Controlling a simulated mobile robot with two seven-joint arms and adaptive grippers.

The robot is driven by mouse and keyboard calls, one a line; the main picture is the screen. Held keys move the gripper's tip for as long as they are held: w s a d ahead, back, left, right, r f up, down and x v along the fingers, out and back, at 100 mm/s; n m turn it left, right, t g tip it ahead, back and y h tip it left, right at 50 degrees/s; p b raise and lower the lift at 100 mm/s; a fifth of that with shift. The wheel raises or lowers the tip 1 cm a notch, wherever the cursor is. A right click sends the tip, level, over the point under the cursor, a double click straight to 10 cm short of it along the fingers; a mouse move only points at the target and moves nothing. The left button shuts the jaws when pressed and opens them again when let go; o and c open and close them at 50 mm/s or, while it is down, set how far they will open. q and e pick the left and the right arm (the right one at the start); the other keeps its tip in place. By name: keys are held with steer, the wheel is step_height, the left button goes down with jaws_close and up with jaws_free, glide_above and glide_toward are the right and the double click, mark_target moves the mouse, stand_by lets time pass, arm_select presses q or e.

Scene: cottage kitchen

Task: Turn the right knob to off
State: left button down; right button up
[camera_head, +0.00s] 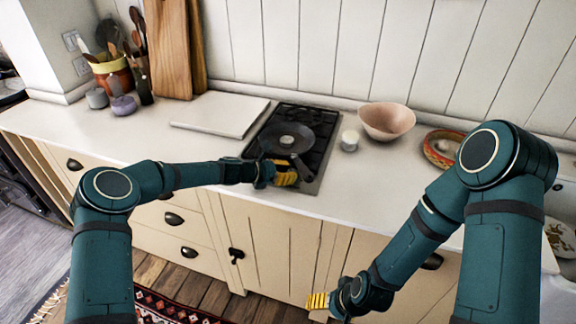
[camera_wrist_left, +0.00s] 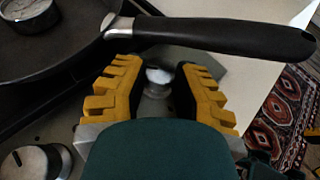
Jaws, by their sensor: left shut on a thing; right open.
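The hob (camera_head: 318,118) is set into the white counter with a dark frying pan (camera_head: 287,138) on it. My left gripper (camera_head: 285,173) is at the hob's front edge, below the pan. In the left wrist view its yellow fingers (camera_wrist_left: 158,90) are closed around the right knob (camera_wrist_left: 158,77), a small silvery knob partly hidden between them. Its pointer mark cannot be read. My right gripper (camera_head: 318,301) is open and empty, low in front of the cabinets.
The pan's black handle (camera_wrist_left: 230,37) passes just beyond my left fingers, toward the counter's front. A white jar (camera_head: 349,141) and a pink bowl (camera_head: 387,121) stand right of the hob. A white board (camera_head: 222,115) lies left. The front counter is clear.

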arm_select(q)
steer(key=shift+w+m+g+h, duration=0.15)
steer(key=shift+m+g+h, duration=0.25)
steer(key=shift+m+g, duration=0.4)
steer(key=shift+d+f+m+g+h+b, duration=0.1)
steer(key=shift+m+g+h+b, duration=0.2)
steer(key=shift+m+g+b, duration=1.1)
steer(key=c, duration=0.6)
jaws_free()
steer(key=shift+w, duration=0.15)
steer(key=shift+r, duration=0.2)
